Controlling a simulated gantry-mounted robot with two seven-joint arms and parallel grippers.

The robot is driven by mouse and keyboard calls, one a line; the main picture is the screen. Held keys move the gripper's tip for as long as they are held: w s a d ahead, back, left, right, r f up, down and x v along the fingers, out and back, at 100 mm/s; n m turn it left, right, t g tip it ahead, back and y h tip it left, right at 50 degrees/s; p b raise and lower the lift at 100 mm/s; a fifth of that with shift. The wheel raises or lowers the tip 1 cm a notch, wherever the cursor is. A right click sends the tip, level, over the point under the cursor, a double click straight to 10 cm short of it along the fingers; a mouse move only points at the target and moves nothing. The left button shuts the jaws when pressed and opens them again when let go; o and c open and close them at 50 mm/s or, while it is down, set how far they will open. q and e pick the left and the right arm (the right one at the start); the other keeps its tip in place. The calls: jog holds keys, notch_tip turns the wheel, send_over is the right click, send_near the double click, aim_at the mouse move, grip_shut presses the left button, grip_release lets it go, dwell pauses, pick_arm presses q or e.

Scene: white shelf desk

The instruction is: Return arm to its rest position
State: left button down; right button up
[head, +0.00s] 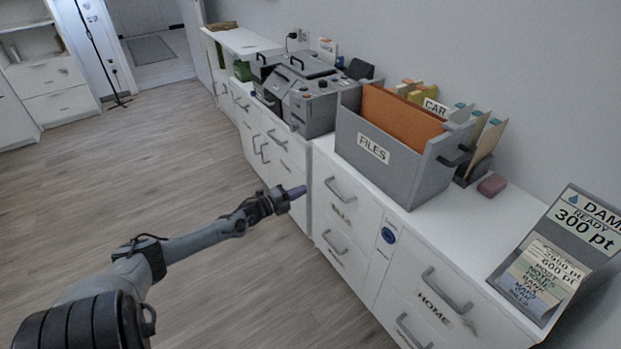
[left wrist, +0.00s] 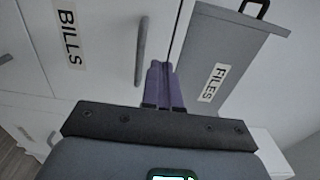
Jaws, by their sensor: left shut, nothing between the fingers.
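My left arm reaches in from the lower left of the head view. Its gripper (head: 296,192) has purple fingers, shut and empty, in front of the white drawer cabinet. In the left wrist view the purple fingers (left wrist: 163,86) lie together, pointing toward the cabinet front between the BILLS drawer (left wrist: 95,45) and the grey FILES box. They look apart from the cabinet, though the exact gap is hard to tell. My right gripper is in neither view.
The grey FILES box (head: 375,160) with orange folders stands on the white cabinet top. A grey machine (head: 310,100) stands farther back. Drawer handles (head: 340,190) stick out. The wooden floor at left is clear.

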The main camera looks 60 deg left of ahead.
pick_arm(q)
jog(key=s+d+f+n+g+h+p, duration=0.1)
jog(key=s+d+f+n+p, duration=0.3)
jog(key=d, duration=0.8)
jog(key=s+d+r+n+g+p, duration=0.15)
jog(key=d+p, duration=0.45)
jog(key=d, duration=0.6)
jog(key=s+d+r+n+g+p, duration=0.35)
jog(key=d+r, duration=0.35)
jog(key=d, duration=0.4)
jog(key=s+d+r+n+g+p, duration=0.2)
jog(key=s+d+r+n+g, duration=0.3)
jog(key=d, duration=0.6)
jog(key=s+r+g, duration=0.3)
jog(key=s+r, duration=0.1)
jog(key=s, duration=0.3)
notch_tip(320, 180, up, 37)
jog(key=n+p, duration=0.1)
jog(key=p, duration=3.6)
notch_tip(320, 180, down, 51)
jog(key=b, duration=5.1)
jog(key=shift+s+d+f, duration=0.2)
jog(key=shift+s, duration=0.1)
